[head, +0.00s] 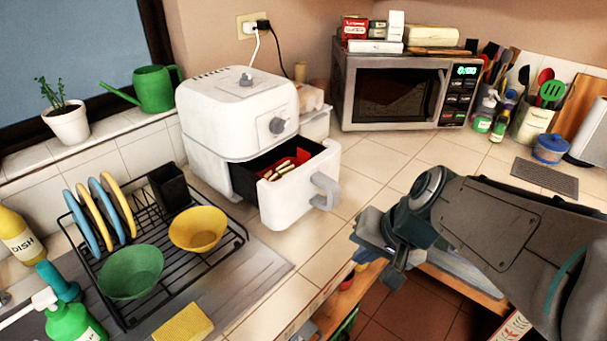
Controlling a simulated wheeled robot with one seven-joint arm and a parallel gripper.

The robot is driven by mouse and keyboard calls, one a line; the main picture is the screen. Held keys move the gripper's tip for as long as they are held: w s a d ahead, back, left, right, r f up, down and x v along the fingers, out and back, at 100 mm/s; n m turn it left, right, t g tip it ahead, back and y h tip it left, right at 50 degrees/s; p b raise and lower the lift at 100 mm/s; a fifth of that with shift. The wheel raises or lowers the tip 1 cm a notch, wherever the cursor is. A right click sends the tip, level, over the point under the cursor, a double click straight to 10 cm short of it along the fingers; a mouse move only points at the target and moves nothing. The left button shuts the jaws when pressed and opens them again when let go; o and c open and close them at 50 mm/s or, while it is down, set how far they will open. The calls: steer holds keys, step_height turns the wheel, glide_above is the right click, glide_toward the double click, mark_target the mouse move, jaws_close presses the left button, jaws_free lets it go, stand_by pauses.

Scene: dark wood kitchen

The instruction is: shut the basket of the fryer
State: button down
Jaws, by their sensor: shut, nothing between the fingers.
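The white air fryer (236,110) stands on the tiled counter left of the middle. Its basket (290,199) is pulled out toward the front right, with its dark inside and some red and pale food showing. The grey basket handle (325,190) sticks out at the basket's front. My gripper (362,262) is to the right of and nearer than the handle, over the counter's front edge. It is shut and apart from the basket and handle. Part of its fingers is dark and hard to make out.
A dish rack (150,290) with plates and bowls stands left of the basket. A microwave (400,90) stands behind on the right. A yellow sponge (183,322) lies near the front. The counter right of the basket (385,165) is clear.

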steer(key=w+a+r+m+t+y, duration=0.25)
steer(key=w+a+m, duration=0.2)
steer(key=w, duration=0.35)
steer(key=shift+y, duration=0.45)
steer(key=x, duration=0.3)
steer(key=r+x, duration=0.1)
steer(key=x, duration=0.3)
steer(key=w+a+x, duration=0.1)
steer(key=x, duration=0.3)
steer(key=shift+w+a+r, duration=0.2)
steer(key=shift+r, duration=0.05)
steer(key=shift+w+a, duration=0.35)
steer(key=shift+a, duration=0.05)
